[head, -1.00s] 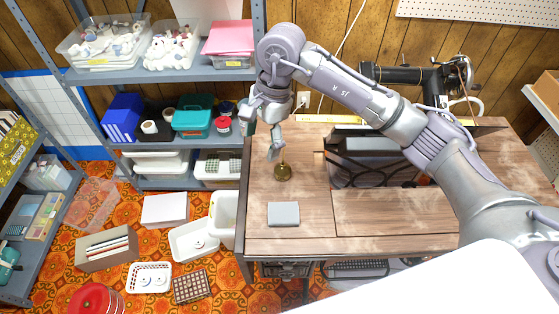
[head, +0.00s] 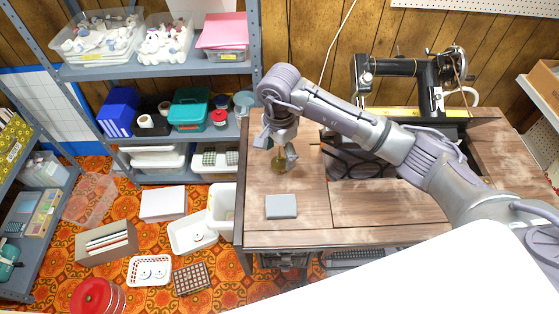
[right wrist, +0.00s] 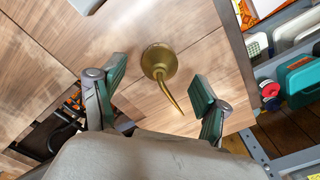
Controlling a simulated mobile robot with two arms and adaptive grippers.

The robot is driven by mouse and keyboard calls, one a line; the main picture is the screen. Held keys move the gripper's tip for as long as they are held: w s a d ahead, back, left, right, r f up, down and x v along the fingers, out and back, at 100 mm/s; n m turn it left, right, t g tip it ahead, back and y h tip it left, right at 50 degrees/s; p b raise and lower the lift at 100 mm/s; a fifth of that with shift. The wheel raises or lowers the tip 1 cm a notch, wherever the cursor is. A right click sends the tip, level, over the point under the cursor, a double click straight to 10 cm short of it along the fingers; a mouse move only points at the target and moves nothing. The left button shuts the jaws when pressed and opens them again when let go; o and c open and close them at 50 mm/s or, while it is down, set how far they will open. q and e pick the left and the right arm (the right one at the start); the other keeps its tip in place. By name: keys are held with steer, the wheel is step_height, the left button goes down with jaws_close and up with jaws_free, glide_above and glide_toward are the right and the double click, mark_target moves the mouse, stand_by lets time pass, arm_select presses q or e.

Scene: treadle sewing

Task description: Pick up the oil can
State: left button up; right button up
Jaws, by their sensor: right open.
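The oil can (right wrist: 158,60) is brass, with a round base and a long thin curved spout. It stands on the wooden sewing table (head: 350,213). In the right wrist view its spout points toward the gap between my fingers. In the head view the oil can (head: 279,166) is partly hidden by my fingers. My right gripper (head: 280,160) is open and comes down over the table at the can. In the right wrist view my right gripper (right wrist: 160,92) has its green-padded fingers apart, one on each side of the spout, with nothing gripped. My left gripper is not in view.
A small grey box (head: 281,206) lies on the table in front of the can. A black sewing machine (head: 410,72) stands at the back right. Metal shelves (head: 160,72) with bins stand left of the table. A white bin (head: 222,207) stands by its left edge.

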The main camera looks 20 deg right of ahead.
steer(key=shift+f, duration=1.15)
steer(key=c, duration=1.2)
steer(key=shift+c, duration=0.3)
